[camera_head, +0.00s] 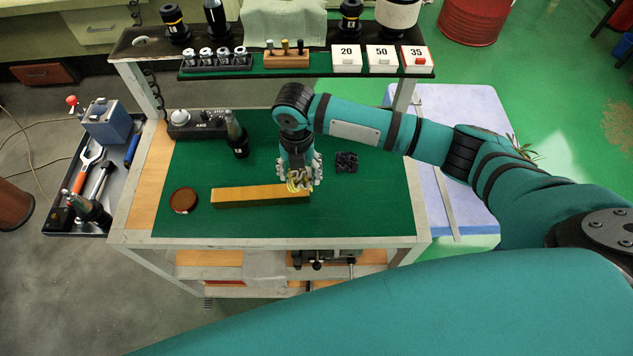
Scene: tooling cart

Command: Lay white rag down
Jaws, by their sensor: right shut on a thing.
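My right gripper (300,186) points down over the green mat (375,205), at the right end of a long brass-coloured bar (255,196). It is shut on a small yellowish thing that the fingers mostly hide; I cannot tell what it is or whether it touches the bar. A pale, whitish-green cloth (283,20) lies draped over the top shelf. A greyish-white cloth (265,268) hangs on the lower shelf. I cannot tell which is the white rag. My left gripper is not in view.
A round brown tin (184,200), a dark tool holder (237,135) and a black cluster of small parts (346,162) are on the mat. White boxes (382,58) and a socket rack (217,59) line the upper shelf. The mat's right side is clear.

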